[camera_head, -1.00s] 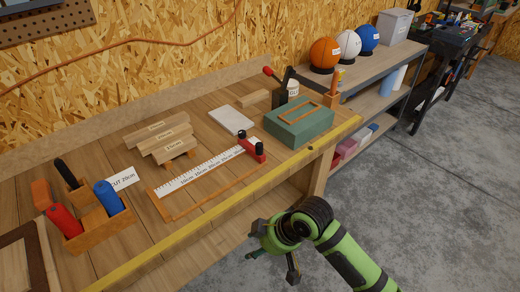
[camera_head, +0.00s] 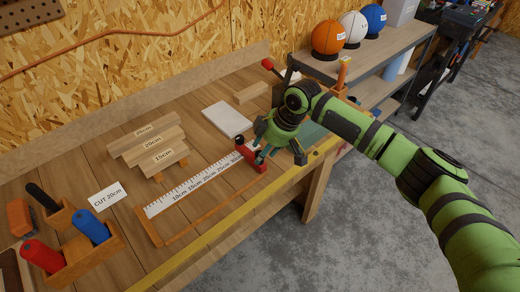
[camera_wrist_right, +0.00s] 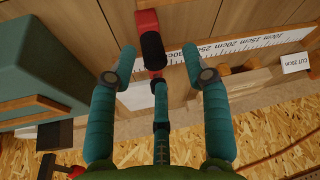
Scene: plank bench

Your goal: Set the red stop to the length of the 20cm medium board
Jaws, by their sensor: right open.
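The red stop (camera_head: 251,160) with a black knob sits at the right end of the white ruler (camera_head: 160,204), near its highest marks. My right gripper (camera_head: 279,154) is open just right of the stop, partly covering it. In the right wrist view the stop (camera_wrist_right: 146,22) and its knob appear between the spread fingertips (camera_wrist_right: 157,56), apart from them. The 20cm medium board (camera_head: 152,143) lies in the middle of three stepped boards, between the longer and the shorter one. My left gripper is out of view.
A card reading "CUT 20cm" (camera_head: 107,195) stands left of the ruler. A wooden tool box (camera_head: 92,262) is at the front left. A green box (camera_wrist_right: 40,60) is beside my gripper. A pale block (camera_head: 227,119) lies behind the ruler.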

